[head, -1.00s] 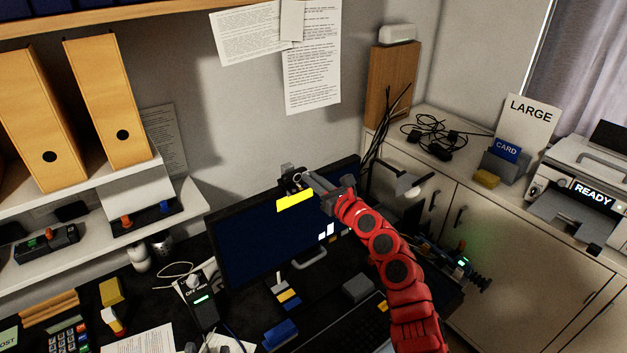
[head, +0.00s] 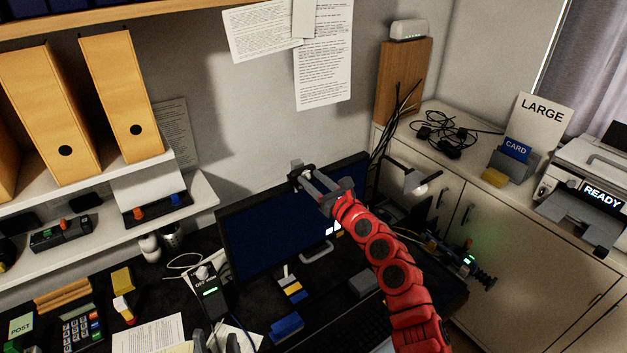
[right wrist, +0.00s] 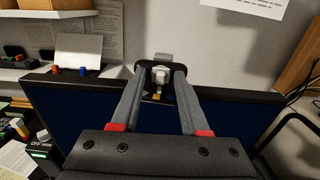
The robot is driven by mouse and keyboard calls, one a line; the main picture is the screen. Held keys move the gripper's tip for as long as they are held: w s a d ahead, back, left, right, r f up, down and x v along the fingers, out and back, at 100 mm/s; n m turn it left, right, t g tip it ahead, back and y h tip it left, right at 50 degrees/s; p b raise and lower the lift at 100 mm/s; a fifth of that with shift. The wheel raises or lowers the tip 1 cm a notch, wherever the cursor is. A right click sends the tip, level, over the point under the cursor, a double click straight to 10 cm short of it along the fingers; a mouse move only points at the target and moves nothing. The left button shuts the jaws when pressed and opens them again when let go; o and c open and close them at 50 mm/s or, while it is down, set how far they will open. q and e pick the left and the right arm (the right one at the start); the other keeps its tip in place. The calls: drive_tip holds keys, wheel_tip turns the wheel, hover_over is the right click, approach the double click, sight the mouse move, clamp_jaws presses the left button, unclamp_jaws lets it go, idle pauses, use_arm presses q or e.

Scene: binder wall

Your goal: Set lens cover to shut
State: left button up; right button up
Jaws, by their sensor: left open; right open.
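A small dark webcam with a pale grey block sits on the top edge of the monitor (head: 265,235). In the right wrist view the grey block (right wrist: 161,75) stands between the fingertips, with a small orange-yellow piece (right wrist: 157,96) below it. I cannot tell whether the lens cover is open or shut. My right gripper (head: 306,176) is open, its fingers reaching around the webcam from the front; I cannot tell whether they touch it. It hides most of the webcam in the head view. My left gripper (head: 216,343) is open and empty at the bottom edge, over the desk.
A box with a green display (head: 211,297) and a blue block (head: 287,327) are on the desk. Cables (head: 400,115) rise behind the monitor's right end. A printer (head: 590,185) stands far right.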

drive_tip(key=b+v, duration=0.1)
drive_tip(key=v, duration=1.6)
drive_tip(key=shift+s+d, duration=0.15)
